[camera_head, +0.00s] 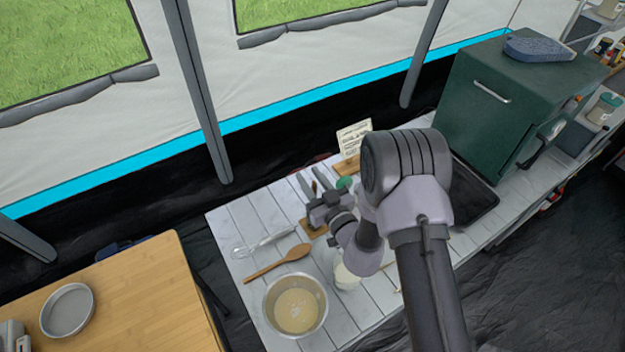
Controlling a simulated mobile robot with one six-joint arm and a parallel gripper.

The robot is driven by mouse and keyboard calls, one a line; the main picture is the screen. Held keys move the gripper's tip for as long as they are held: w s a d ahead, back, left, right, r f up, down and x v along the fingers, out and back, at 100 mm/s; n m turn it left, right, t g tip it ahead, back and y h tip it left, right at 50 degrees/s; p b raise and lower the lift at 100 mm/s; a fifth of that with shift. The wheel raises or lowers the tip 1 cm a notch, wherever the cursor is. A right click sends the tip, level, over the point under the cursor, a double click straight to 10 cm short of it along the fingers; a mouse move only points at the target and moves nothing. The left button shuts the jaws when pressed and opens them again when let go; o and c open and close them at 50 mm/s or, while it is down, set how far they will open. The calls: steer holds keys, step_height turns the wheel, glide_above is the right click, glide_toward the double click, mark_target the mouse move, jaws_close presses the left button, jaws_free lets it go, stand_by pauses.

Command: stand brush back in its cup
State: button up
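My gripper (310,174) reaches over the far part of the white slatted table, with its two grey fingers spread apart. A small dark reddish thing (314,187) shows between the fingers; I cannot tell whether it is part of the brush or touches them. A whitish cup-like vessel (345,277) stands beside the bowl, partly hidden by my arm. I cannot make out a brush for certain, nor tell whether this vessel is its cup.
A steel bowl of batter (323,306), a wooden spoon (262,272) and a whisk (250,247) lie on the left of the slatted table (232,218). A card (352,138) stands at the back. A green box oven (470,110) and dark tray (480,203) are right.

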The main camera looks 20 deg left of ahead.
steer(key=v, duration=1.7)
steer(key=shift+s, duration=0.2)
steer(key=shift+d, duration=0.1)
